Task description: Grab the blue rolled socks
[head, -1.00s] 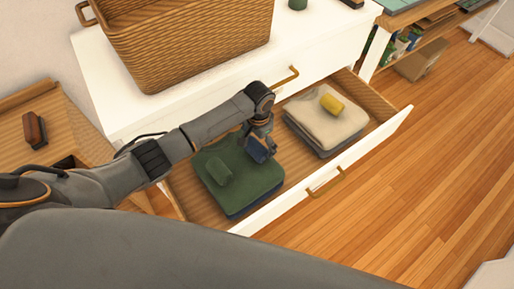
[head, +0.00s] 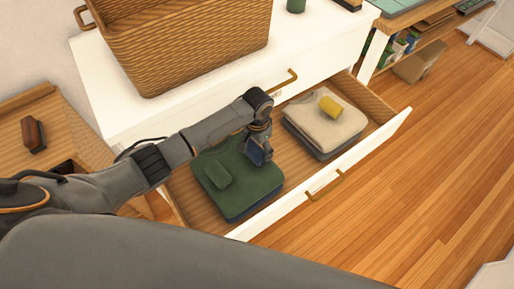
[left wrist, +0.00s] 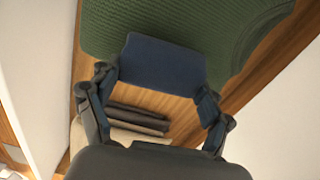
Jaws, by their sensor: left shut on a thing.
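The blue rolled socks (left wrist: 162,64) are between the fingers of my left gripper (left wrist: 160,88) in the left wrist view. In the head view the socks (head: 256,152) are mostly covered by my left gripper (head: 259,153), which points down into the open drawer (head: 290,203). The gripper is shut on the socks, at the right edge of the folded green clothing (head: 250,178). I cannot tell whether the socks touch anything below. My right gripper is not in view.
A green roll (head: 217,175) lies on the green clothing. A yellow roll (head: 331,106) lies on folded beige clothing (head: 318,128) in the drawer's right part. A wicker basket (head: 190,45) stands on the white dresser top (head: 100,80). Bare drawer floor shows between the stacks.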

